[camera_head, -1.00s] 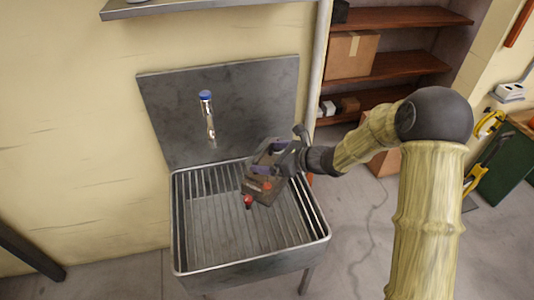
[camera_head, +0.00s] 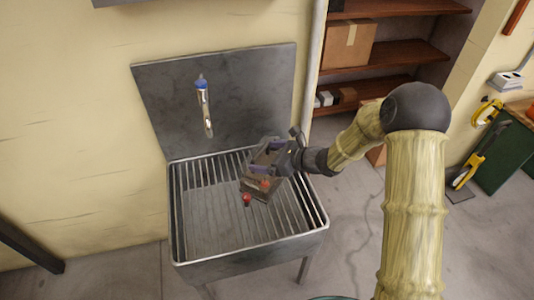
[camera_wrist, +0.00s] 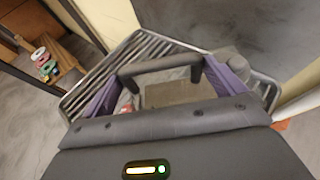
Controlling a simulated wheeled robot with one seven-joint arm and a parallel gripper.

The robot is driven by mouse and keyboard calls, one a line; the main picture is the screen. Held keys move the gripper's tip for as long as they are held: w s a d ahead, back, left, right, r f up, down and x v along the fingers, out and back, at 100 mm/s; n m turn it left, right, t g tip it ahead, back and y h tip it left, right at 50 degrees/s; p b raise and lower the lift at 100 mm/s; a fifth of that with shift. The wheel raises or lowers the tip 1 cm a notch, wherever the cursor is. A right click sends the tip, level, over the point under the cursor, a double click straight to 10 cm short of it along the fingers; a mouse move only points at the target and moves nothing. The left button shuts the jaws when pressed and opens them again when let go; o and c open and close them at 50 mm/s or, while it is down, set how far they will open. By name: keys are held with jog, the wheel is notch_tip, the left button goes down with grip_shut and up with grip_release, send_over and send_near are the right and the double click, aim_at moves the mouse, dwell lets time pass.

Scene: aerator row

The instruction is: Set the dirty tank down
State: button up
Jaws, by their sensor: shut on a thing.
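The dirty tank (camera_head: 257,190) is a small, dark brownish box with red knobs. In the head view it hangs over the right part of the metal sink (camera_head: 247,255), tilted. My gripper (camera_head: 268,157) is shut on the tank from above. In the wrist view the gripper's purple-padded fingers (camera_wrist: 165,88) stand at either side of the tank's black handle (camera_wrist: 160,66) and grey-brown top (camera_wrist: 180,92). The tank's underside is hidden, so I cannot tell whether it touches the sink's slats.
A tap (camera_head: 204,107) with a blue top is on the metal backsplash (camera_head: 255,90), left of the tank. The sink's left part is clear. Shelves (camera_head: 390,65) with a cardboard box (camera_head: 348,43) stand at the back right. My arm reaches in from the right.

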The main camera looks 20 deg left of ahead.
jog(key=shift+r, duration=0.2)
jog(key=o, duration=1.7)
jog(key=shift+f, duration=0.2)
jog(key=shift+d+r, duration=0.1)
jog(key=v, duration=1.2)
jog(key=shift+p, duration=0.4)
jog(key=shift+s, duration=0.1)
